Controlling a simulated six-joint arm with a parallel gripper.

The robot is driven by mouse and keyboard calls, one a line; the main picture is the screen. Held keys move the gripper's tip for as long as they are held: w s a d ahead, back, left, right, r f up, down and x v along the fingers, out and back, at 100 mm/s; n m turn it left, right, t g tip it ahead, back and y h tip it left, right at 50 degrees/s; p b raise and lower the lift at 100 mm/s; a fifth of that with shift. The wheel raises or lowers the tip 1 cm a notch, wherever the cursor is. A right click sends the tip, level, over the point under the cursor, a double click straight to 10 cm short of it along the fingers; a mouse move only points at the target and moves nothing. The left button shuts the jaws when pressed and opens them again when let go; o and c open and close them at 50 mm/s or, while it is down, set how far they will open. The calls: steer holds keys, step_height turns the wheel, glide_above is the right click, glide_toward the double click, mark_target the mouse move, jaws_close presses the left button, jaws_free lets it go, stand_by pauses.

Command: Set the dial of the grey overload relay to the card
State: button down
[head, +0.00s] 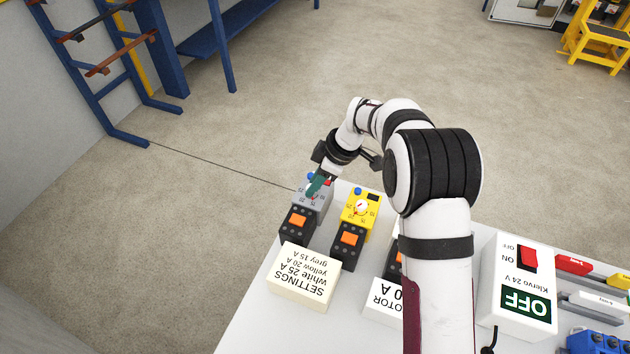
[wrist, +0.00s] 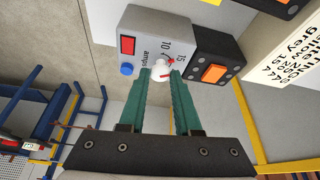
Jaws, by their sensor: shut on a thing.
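The grey overload relay (head: 322,190) stands at the left end of the bench and shows close up in the wrist view (wrist: 143,22). Its face carries a white dial (wrist: 160,72) with red marking, a scale with 10, 15 and "amps", a red window and a blue button. The dial's red pointer seems to lie towards the 15; the exact reading is unclear. My gripper (wrist: 160,75) has its green fingers shut on the dial, one either side. The settings card (head: 303,277) reads white 25 A, yellow 20 A, grey 15 A.
A yellow relay (head: 372,196) with its own white dial stands just right of the grey one. Another unit and a motor card (head: 383,298) are partly behind my arm. A white OFF box (head: 515,265) stands further right.

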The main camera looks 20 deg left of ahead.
steer(key=c, duration=0.6)
jaws_free()
steer(key=shift+d, duration=0.1)
steer(key=v, duration=1.5)
steer(key=shift+r, duration=0.35)
steer(key=s+d+r+m+h, duration=0.1)
steer(key=s+d+r+m, duration=0.3)
steer(key=s+d+m, duration=0.45)
steer(key=s+d+f+m, duration=0.1)
steer(key=s+d+m, duration=0.2)
steer(key=s+m, duration=0.2)
steer(key=s+d+f+m+h, duration=0.1)
steer(key=s+d+m, duration=0.3)
steer(key=s, duration=0.5)
steer(key=s+d+f+m, duration=0.3)
steer(key=s+d+m, duration=0.1)
steer(key=s+m, duration=0.3)
steer(key=shift+s+d+f+m+h, duration=0.1)
steer(key=shift+s+f+m+h, duration=0.15)
steer(key=shift+s+h, duration=0.25)
